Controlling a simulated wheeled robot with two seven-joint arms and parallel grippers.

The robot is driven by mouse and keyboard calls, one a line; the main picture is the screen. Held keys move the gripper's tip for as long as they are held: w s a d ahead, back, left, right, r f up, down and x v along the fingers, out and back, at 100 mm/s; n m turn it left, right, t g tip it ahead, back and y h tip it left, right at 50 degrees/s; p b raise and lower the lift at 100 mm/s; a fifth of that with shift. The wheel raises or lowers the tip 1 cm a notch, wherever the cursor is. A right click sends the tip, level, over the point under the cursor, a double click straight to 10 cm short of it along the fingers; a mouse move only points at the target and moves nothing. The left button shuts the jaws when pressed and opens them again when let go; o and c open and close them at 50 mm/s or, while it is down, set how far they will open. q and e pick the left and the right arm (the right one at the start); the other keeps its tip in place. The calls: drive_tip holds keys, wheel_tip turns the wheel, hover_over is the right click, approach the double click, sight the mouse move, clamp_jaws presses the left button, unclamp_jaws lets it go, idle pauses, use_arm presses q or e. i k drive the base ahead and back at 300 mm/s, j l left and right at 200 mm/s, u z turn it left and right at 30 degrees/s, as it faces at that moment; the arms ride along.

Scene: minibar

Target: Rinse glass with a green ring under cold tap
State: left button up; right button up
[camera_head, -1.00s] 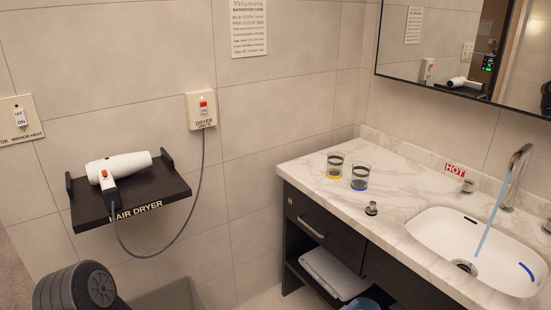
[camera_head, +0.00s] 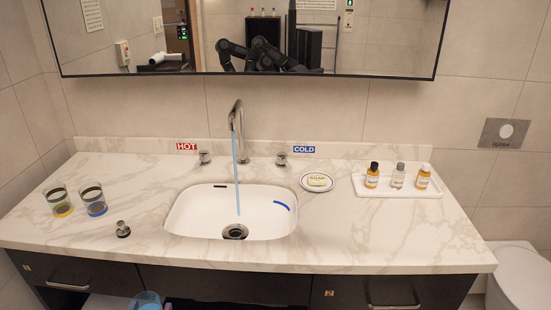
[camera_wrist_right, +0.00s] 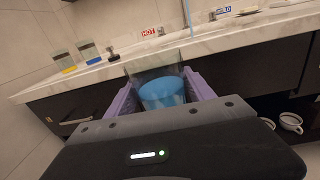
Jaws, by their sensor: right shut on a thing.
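In the wrist view my right gripper (camera_wrist_right: 162,86) has its purple fingers closed on a clear glass (camera_wrist_right: 146,72), below the counter's front edge. A blue shape shows between the fingers, in or behind the glass. No green ring can be made out on it. In the head view the tap (camera_head: 236,112) pours a light-blue stream (camera_head: 238,150) into the white basin (camera_head: 185,215). The cold knob (camera_head: 281,159) stands right of the tap by the blue COLD label (camera_head: 304,149). My left gripper is not in view.
Two glasses stand at the counter's left, one with a yellow ring (camera_head: 63,211) and one with a blue ring (camera_head: 97,209). The hot knob (camera_head: 204,157), a soap dish (camera_head: 317,183) and a bottle tray (camera_head: 398,191) are on the counter. Its front right is clear.

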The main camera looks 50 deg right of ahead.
sight(281, 157)
drive_tip(key=z, duration=3.1)
